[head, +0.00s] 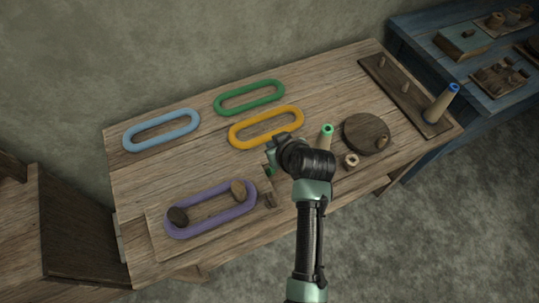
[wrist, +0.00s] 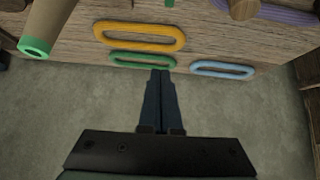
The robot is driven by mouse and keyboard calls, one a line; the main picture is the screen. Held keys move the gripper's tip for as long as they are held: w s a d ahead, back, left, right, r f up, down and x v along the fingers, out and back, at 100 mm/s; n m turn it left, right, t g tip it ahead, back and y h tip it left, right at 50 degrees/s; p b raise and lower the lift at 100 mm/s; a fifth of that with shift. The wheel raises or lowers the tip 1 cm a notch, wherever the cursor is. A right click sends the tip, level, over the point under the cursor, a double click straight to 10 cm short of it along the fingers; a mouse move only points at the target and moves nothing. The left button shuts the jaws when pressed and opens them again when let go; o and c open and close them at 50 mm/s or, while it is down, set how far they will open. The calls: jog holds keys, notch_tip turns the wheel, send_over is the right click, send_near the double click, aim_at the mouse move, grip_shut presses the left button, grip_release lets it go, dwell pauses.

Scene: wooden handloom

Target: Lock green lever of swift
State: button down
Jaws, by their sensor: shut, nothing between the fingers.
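A small green piece (head: 269,172), which looks like the lever, shows at the board's right end, partly hidden by my arm. It also shows at the top edge of the wrist view (wrist: 169,3), where most of it is cut off. My gripper is shut and empty in the wrist view (wrist: 160,73). In the head view it is over the table beside the green piece, its fingertips mostly hidden. I cannot tell whether they touch it.
Blue (head: 162,130), green (head: 249,97) and yellow (head: 266,127) skeins lie at the back. A green-topped cone (head: 326,136), a small ring (head: 350,161) and a round wooden disc (head: 367,134) are on the right. A pegged board (head: 405,95) holds a blue-topped cone (head: 441,104).

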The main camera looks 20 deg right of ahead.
aim_at(270, 172)
jog(key=shift+g, duration=0.3)
jog(key=f, duration=0.3)
jog(key=w+f, duration=0.1)
jog(key=f, duration=0.3)
jog(key=w+f, duration=0.1)
jog(key=f, duration=0.2)
jog(key=shift+w+a+f, duration=0.1)
jog(key=shift+w+f, duration=0.15)
jog(key=shift+f, duration=0.05)
jog(key=shift+s+f, duration=0.3)
jog(key=shift+s, duration=0.4)
